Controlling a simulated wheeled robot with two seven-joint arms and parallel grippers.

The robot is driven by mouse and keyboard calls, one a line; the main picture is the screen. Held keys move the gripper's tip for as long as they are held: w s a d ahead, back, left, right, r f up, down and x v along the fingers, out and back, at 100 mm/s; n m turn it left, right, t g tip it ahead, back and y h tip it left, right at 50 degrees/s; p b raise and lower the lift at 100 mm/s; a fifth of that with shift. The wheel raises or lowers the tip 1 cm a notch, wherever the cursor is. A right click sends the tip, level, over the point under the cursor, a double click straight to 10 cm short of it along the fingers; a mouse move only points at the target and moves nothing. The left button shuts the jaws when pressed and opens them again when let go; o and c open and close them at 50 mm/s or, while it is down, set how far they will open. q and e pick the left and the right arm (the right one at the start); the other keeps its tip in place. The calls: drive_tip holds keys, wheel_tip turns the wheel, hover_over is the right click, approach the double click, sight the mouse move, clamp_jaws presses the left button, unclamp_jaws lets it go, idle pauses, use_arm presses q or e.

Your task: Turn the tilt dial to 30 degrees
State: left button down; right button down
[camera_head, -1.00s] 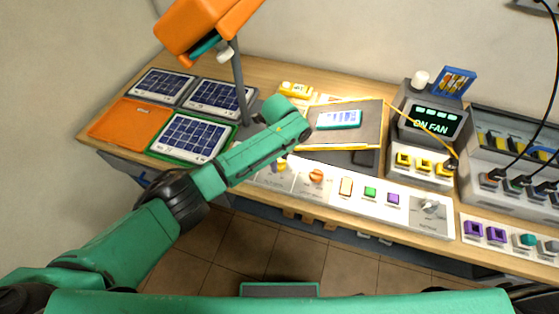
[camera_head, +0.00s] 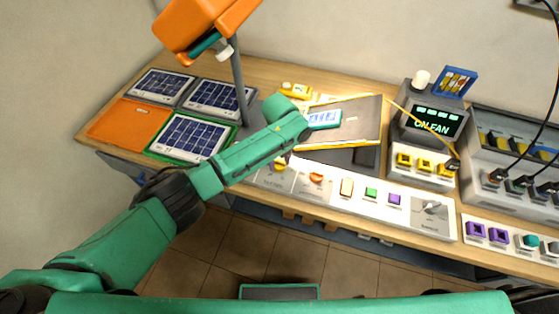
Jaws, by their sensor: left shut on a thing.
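A yellow dial (camera_head: 279,166) sits on a pale control plate (camera_head: 266,180) at the front edge of the bench. My left gripper (camera_head: 288,155) reaches down over this dial and is shut on it. My left wrist hides most of the fingers and part of the dial. An orange dial (camera_head: 316,177) stands just right of it, and a grey dial (camera_head: 431,207) is farther right. The dial labels and degree marks are too small to read. My right gripper is not in view.
A lamp with an orange head (camera_head: 203,22) stands at left beside solar panels (camera_head: 190,136).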

sight(280, 162)
use_arm(q)
drive_tip(key=shift+w+r, duration=0.1)
drive_tip(key=shift+r, duration=0.05)
drive_tip(key=shift+c, duration=1.5)
unclamp_jaws()
wheel_tip(280, 162, up, 14)
drive_tip(key=b, duration=0.2)
drive_tip(key=shift+r+b, duration=0.25)
drive_tip(key=shift+b, duration=0.15)
